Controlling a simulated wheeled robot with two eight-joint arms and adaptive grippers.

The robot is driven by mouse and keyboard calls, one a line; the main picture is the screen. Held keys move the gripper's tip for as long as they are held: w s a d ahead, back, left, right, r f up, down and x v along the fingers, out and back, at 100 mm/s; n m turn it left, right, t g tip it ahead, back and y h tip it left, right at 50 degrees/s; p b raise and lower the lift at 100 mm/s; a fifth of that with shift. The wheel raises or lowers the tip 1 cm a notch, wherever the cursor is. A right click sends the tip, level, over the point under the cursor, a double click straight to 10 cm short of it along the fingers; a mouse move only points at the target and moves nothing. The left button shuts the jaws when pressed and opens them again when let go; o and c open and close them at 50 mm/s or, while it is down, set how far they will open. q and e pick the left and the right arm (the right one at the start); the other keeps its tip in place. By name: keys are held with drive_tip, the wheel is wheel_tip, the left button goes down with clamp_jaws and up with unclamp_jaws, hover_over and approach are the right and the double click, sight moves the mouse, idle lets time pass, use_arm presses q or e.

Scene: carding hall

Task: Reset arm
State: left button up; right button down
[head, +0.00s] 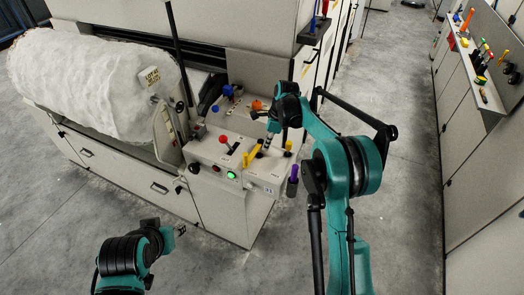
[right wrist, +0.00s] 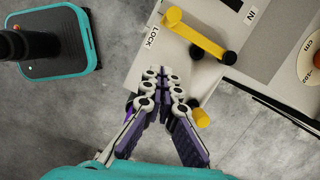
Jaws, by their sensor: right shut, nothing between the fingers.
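My right gripper (head: 267,143) is over the right end of the machine's control console (head: 262,182) in the head view. In the right wrist view its fingertips (right wrist: 161,73) are together with nothing between them. They appear beside a yellow lever (right wrist: 195,33) and its LOCK label, with a visible gap to the lever. The yellow lever also shows in the head view (head: 250,157), just left of the fingertips. My left gripper (head: 180,230) is low at the left over the floor, seen small, its jaws unclear.
The console carries a red knob (head: 223,139), a green button (head: 231,175) and a purple handle (head: 293,172) at its right edge. A large white roll (head: 90,85) lies at the left. A tool bench (head: 482,85) stands at the right. Grey floor is clear between.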

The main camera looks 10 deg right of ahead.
drive_tip(key=shift+v, duration=0.95)
drive_tip(key=shift+s+r, duration=0.1)
drive_tip(key=s+d+r+n+t+h+b, duration=0.1)
drive_tip(key=s+r+n+t+b, duration=0.1)
drive_tip(key=s+r+n, duration=0.45)
drive_tip(key=s+d+r+n+t+b, duration=0.15)
drive_tip(key=s+n, duration=0.25)
drive_tip(key=s, duration=0.5)
drive_tip(key=s+f+n+t+b, duration=0.1)
drive_tip(key=s+f+n, duration=0.2)
drive_tip(key=s, duration=0.6)
drive_tip(key=s+d+f+n+t+h+b, duration=0.1)
drive_tip(key=s+f+n, duration=0.3)
drive_tip(key=s+n, duration=0.4)
drive_tip(key=shift+s+d+t+h, duration=0.35)
drive_tip(key=shift+s+t, duration=0.1)
drive_tip(key=shift+s, duration=0.45)
